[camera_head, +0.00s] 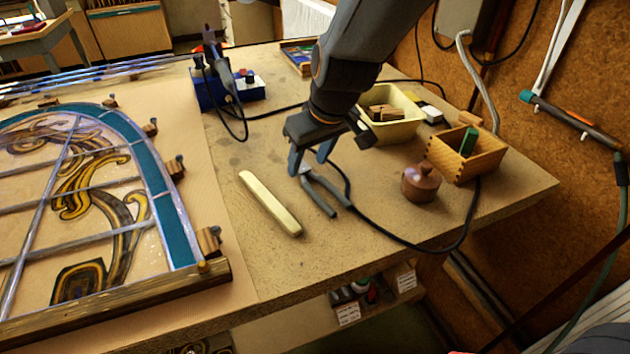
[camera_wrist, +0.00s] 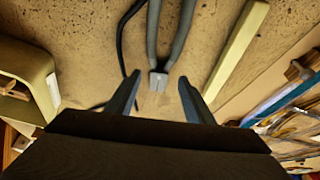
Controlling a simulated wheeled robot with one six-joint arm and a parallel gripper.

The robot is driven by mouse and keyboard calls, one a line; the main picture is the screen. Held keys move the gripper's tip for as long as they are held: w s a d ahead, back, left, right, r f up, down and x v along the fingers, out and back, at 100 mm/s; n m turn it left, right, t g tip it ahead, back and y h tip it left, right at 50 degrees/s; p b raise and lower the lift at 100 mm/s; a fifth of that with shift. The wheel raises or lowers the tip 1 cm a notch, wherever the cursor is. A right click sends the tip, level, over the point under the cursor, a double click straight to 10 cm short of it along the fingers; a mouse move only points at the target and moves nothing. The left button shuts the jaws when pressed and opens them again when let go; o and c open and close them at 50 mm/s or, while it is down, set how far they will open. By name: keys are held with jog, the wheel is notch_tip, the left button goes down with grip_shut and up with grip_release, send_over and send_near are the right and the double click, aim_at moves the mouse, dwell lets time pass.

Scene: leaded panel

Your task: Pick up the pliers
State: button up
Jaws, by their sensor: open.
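The pliers (camera_head: 324,193) lie on the worktable with grey handles spread toward the front. In the wrist view the pliers (camera_wrist: 178,45) show their metal head at the bottom and two handles running up. My gripper (camera_head: 309,172) is open just above the head end of the pliers. In the wrist view, the fingers of my gripper (camera_wrist: 160,100) stand on either side of the head, apart from it. I cannot tell exactly how high the fingertips are above the table.
A cream bar (camera_head: 270,203) lies left of the pliers, and a black cable (camera_head: 395,240) loops to their right. A cream tray (camera_head: 397,128), a brown lidded pot (camera_head: 421,182) and a wooden box (camera_head: 482,159) stand right. The leaded panel (camera_head: 180,228) lies left.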

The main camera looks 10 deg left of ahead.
jog(key=shift+x, duration=1.3)
grip_shut()
